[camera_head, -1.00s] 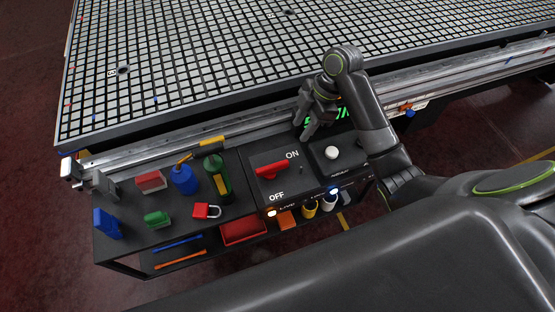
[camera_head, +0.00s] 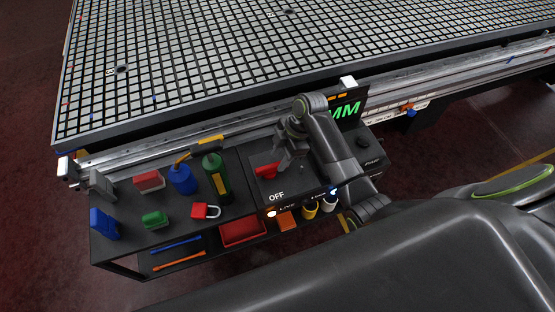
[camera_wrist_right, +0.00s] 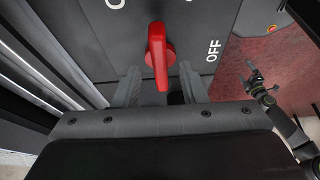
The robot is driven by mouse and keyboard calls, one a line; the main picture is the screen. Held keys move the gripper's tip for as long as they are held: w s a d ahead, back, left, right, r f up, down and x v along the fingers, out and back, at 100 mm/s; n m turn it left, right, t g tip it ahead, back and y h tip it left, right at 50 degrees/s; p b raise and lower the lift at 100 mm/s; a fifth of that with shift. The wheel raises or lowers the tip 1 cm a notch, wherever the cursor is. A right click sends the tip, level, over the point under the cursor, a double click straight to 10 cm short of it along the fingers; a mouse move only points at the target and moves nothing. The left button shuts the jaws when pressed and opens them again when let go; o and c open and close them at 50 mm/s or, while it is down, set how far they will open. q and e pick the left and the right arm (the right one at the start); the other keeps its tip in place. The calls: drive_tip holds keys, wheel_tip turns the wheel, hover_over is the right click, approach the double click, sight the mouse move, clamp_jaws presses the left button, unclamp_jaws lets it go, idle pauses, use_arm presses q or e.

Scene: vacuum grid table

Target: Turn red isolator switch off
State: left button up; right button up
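The red isolator switch handle (camera_head: 266,170) sits on the dark panel of the side bench, partly covered by my right gripper (camera_head: 286,162). "OFF" (camera_head: 276,197) reads below it; the "ON" mark is hidden in the head view. In the right wrist view the handle (camera_wrist_right: 158,55) points down toward my right gripper (camera_wrist_right: 162,88). Its fingers are open, one on each side of the handle's lower end, with gaps visible. "OFF" (camera_wrist_right: 213,50) is right of the handle. A dark gripper-like shape (camera_wrist_right: 260,82), apparently my left one, is small over the red floor; its fingers are unclear.

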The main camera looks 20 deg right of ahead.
drive_tip(key=shift+x, duration=1.1)
clamp_jaws()
